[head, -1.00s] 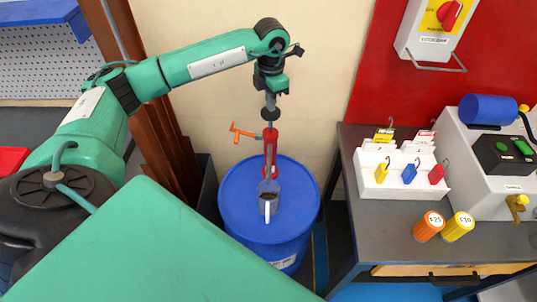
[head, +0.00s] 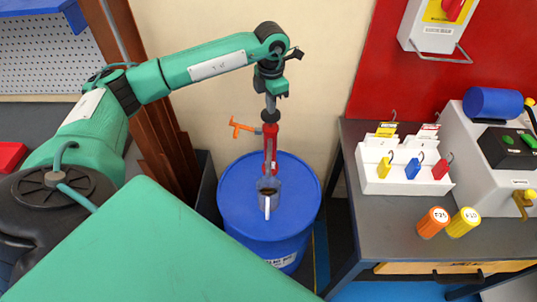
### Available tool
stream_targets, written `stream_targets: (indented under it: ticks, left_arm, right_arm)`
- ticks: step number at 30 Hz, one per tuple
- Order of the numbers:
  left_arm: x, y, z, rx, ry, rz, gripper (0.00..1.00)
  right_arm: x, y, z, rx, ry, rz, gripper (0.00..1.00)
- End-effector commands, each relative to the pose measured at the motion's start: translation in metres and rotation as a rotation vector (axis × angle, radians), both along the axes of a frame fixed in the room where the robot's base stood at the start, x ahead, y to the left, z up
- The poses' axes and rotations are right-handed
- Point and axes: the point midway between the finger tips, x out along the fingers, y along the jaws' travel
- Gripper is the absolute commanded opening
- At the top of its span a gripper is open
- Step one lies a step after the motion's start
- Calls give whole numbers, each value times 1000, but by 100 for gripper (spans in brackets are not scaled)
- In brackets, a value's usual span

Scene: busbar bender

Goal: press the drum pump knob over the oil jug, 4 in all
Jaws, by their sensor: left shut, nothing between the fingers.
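The blue drum (head: 235,215) stands on the floor in the middle of the head view. A red pump (head: 270,150) rises upright from it, with an orange part (head: 241,128) sticking out to the left. The black round pump knob (head: 270,115) is on top of the pump. My left gripper (head: 271,103) is shut and empty, pointing down right above the knob, and appears to touch it. The oil jug (head: 268,185), grey and see-through with a white handle, is in front of the pump, with something dark inside. My right gripper is not in view.
A grey table (head: 390,225) stands to the right, holding a white rack (head: 385,185) with coloured tags, orange and yellow cylinders (head: 433,222) and a machine (head: 490,190). A brown post (head: 150,110) stands behind my left arm. A green panel covers the lower left.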

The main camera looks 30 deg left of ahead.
Motion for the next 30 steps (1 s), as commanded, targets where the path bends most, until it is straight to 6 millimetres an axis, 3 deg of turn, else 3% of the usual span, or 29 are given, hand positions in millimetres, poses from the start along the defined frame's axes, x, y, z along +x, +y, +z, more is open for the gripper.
stream_targets:
  ticks: [6,30]
  left_arm:
    - [-1,-1,-11,0,4,-1,0]
    - [-1,-1,-16,0,6,-2,0]
  right_arm:
    - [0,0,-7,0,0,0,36]
    - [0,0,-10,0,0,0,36]
